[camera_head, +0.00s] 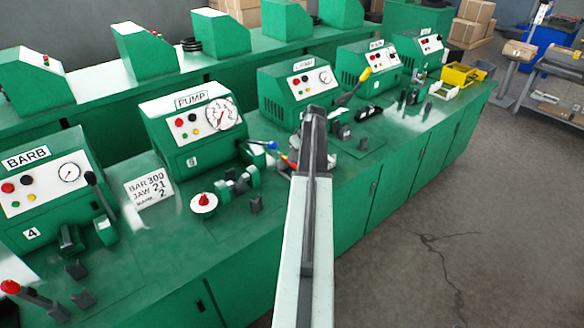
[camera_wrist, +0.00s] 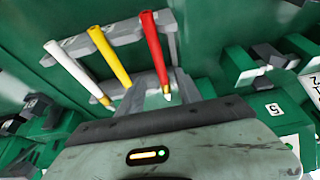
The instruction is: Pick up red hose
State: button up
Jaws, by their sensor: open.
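The red hose (camera_wrist: 154,48) shows in the wrist view as a short red tube with a brass-coloured tip at its lower end. It lies against a grey rack (camera_wrist: 75,45), to the right of a yellow hose (camera_wrist: 110,56) and a white hose (camera_wrist: 73,68). My gripper (camera_wrist: 158,88) is open and holds nothing. Its grey fingers reach up from the dark edge, near the red hose's brass tip; I cannot tell whether they touch it.
The green bench (camera_head: 375,205) carries several machines, including PUMP (camera_head: 190,125) and BARB (camera_head: 48,190). Open floor (camera_head: 450,190) lies to the right.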

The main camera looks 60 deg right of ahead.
aim_at(294, 164)
jog(key=shift+b+x, duration=1.95)
jog(key=shift+x, duration=0.45)
jog(key=shift+a+f, duration=0.1)
jog(key=shift+f, duration=0.15)
grip_shut()
